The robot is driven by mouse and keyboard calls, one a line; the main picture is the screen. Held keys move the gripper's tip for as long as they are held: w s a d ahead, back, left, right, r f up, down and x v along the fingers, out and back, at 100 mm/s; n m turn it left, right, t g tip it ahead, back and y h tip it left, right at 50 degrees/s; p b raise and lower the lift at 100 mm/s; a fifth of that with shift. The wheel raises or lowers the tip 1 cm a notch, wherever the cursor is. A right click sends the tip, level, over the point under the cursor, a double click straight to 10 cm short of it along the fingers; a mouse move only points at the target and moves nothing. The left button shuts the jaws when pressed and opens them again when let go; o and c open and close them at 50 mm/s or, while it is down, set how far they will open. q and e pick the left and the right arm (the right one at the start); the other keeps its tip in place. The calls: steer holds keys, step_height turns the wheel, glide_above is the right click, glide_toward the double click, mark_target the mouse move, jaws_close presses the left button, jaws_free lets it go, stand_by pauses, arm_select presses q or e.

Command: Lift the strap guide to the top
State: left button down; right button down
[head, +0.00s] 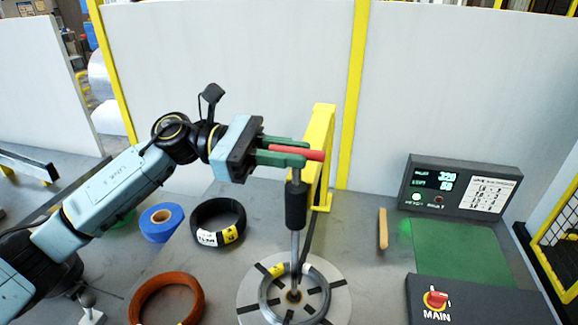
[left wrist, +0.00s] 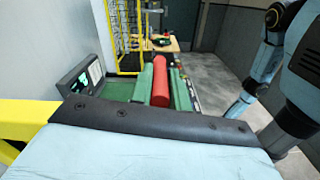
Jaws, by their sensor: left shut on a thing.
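The strap guide's red handle (head: 312,154) sits high, level with the left gripper. My left gripper (head: 287,152) has green fingers and is shut on this handle, whose red end sticks out past them to the right. In the left wrist view the red handle (left wrist: 161,88) lies between the two green fingers. Below the handle a black sleeve (head: 296,204) sits on an upright grey rod. The rod stands over the round turntable (head: 251,292), where a grey coil (head: 268,305) lies. My right gripper does not show.
A yellow post (head: 325,150) stands close behind the handle. A black coil (head: 217,245), a blue roll (head: 160,218) and an orange coil (head: 150,300) lie left of the turntable. A control display (head: 460,187), green mat (head: 460,250) and MAIN switch box (head: 480,300) are at right.

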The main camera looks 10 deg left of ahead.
arm_select(q)
step_height(320, 180, up, 19)
steer(key=p, duration=0.4)
steer(key=shift+r, duration=0.2)
steer(key=shift+a, duration=0.1)
steer(key=c, duration=1.6)
jaws_free()
steer(key=shift+o, duration=1.2)
steer(key=shift+f, duration=0.1)
